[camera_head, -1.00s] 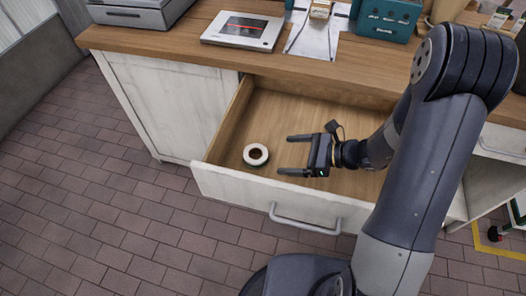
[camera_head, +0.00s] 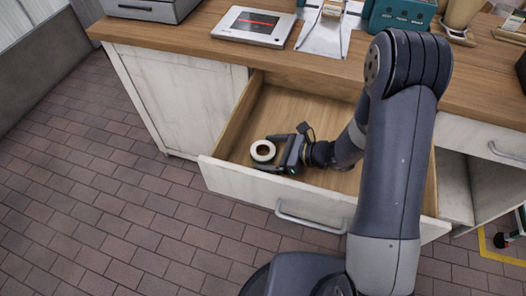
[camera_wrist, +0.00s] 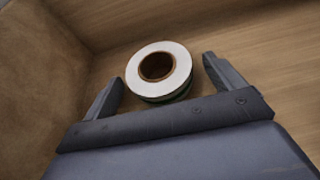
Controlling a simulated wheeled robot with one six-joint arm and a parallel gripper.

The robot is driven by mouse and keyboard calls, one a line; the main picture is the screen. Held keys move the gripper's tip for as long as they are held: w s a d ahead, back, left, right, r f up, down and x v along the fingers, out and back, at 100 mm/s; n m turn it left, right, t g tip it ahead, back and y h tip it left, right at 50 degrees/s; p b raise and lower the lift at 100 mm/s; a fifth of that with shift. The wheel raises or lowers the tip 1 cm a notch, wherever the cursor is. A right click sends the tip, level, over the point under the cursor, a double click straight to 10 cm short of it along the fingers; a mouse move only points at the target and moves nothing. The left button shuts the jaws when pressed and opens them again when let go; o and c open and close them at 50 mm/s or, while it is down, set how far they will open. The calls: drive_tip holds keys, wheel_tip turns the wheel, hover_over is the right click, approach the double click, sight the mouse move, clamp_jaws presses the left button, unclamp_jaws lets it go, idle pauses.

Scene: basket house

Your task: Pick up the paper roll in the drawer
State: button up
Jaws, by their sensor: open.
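The paper roll (camera_head: 253,152) is a short white ring with a dark brown hole, standing on end in the front left part of the open drawer (camera_head: 305,105). In the wrist view the paper roll (camera_wrist: 184,62) shows a green band low on its side. My gripper (camera_head: 275,152) is inside the drawer, just right of the roll. In the wrist view my gripper (camera_wrist: 160,77) is open, with one finger on each side of the roll and gaps showing at both sides. I cannot tell the fingers' exact height against the roll.
The drawer's front panel (camera_head: 265,192) and left wall close in near the roll. The rest of the drawer is empty. The wooden counter (camera_head: 200,45) above holds a flat white device (camera_head: 254,26), paper sheets (camera_head: 322,38) and a teal box (camera_head: 402,13).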

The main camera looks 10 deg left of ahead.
drive_tip(key=c, duration=1.2)
